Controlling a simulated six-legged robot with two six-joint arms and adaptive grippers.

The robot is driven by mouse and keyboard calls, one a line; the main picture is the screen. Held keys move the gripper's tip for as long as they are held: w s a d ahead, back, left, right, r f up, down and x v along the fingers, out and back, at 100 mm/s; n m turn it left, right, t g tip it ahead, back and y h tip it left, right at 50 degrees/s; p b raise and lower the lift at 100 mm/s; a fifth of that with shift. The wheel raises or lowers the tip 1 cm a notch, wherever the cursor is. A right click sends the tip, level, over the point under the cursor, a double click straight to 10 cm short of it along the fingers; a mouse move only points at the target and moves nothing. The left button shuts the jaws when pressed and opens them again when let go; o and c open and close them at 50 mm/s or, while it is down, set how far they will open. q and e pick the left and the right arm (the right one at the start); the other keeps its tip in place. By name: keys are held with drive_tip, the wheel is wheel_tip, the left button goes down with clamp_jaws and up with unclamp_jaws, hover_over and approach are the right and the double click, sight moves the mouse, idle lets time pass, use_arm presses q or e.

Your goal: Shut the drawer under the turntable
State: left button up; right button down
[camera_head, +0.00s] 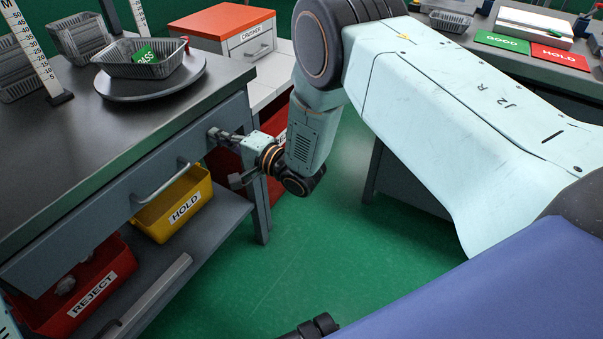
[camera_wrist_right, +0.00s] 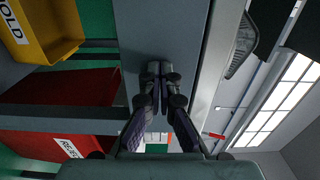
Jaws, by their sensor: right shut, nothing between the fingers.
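The turntable (camera_head: 185,84) is a dark round disc on the bench, with a foil tray (camera_head: 122,66) and a green PASS card on it. The grey drawer front (camera_head: 120,205) with a bar handle (camera_head: 162,184) lies below the bench top, and looks flush or nearly so; I cannot tell if a small gap is left. My right gripper (camera_head: 217,134) is shut and empty, at the right end of this front, beyond the handle. In the right wrist view the shut fingers (camera_wrist_right: 158,72) point at the grey panel (camera_wrist_right: 155,30) and seem to touch it.
A yellow HOLD bin (camera_head: 177,205) and a red REJECT bin (camera_head: 85,285) sit below the bench. An orange-topped CRUSHER box (camera_head: 235,30) stands behind. A second bench with GOOD (camera_head: 502,42) and HOLD cards is at right. Green floor (camera_head: 335,240) is clear between.

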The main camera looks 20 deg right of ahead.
drive_tip(key=shift+b+x, duration=0.3)
drive_tip(key=shift+x, duration=0.8)
drive_tip(key=shift+w+r, duration=0.1)
drive_tip(key=shift+r, duration=0.1)
